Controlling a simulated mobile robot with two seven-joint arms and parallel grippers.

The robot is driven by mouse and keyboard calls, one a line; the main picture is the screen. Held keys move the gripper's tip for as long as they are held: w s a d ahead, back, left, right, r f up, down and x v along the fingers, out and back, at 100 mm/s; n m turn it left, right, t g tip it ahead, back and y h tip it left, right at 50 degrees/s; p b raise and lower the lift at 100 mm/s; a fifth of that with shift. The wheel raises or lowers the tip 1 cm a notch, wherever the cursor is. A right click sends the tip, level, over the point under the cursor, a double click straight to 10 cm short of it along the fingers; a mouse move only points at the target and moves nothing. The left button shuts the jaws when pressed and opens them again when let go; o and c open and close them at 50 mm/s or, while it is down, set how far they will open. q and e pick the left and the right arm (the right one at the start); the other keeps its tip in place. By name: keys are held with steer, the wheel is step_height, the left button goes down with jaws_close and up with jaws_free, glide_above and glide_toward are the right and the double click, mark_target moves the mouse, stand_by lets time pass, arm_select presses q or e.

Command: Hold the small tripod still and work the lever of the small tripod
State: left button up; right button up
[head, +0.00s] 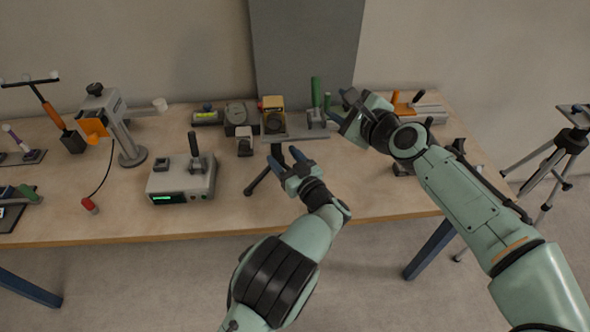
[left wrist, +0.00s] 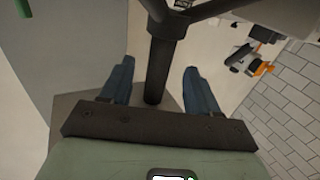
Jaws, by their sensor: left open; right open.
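The small tripod stands on the table with a dark leg (head: 256,181) spreading to the front left; its top is partly hidden among other items. In the left wrist view its dark column (left wrist: 160,70) rises between my fingers, with legs or braces branching at the top. My left gripper (head: 287,158) is open, its blue fingers either side of the column; I cannot tell whether they touch it. My right gripper (head: 343,107) is open and empty, above and right of the tripod, close to a dark upright handle (head: 327,101). I cannot tell whether that handle is the tripod's lever.
A grey box with a black lever and green display (head: 180,186) stands to the left. A grey stand with an orange part (head: 118,125) is behind it. A larger tripod (head: 570,140) stands right of the table.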

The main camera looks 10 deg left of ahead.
mark_target(273, 145)
arm_select(q)
steer(key=x, duration=0.6)
steer(key=shift+w+a, duration=0.2)
steer(key=shift+w, duration=0.05)
jaws_close()
stand_by(1.2)
